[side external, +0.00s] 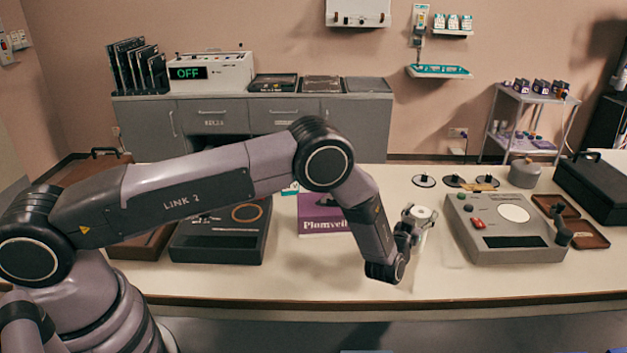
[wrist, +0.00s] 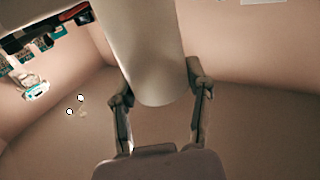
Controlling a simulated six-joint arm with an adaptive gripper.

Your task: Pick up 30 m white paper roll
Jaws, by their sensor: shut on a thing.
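The white paper roll (side external: 421,219) stands upright at the front middle of the table, partly hidden behind my gripper. My gripper (side external: 416,226) is at the roll's side and shut on it. In the wrist view the roll (wrist: 150,50) is a large pale cylinder between the two fingers of my gripper (wrist: 160,98), one on each side. I cannot tell whether the roll's lower end touches the table.
A grey control box (side external: 512,244) sits close on the right of the roll. A purple Plumveil box (side external: 322,222) and a black case (side external: 215,250) lie to the left. Small black discs (side external: 424,181) lie behind. The table's front strip (side external: 330,287) is clear.

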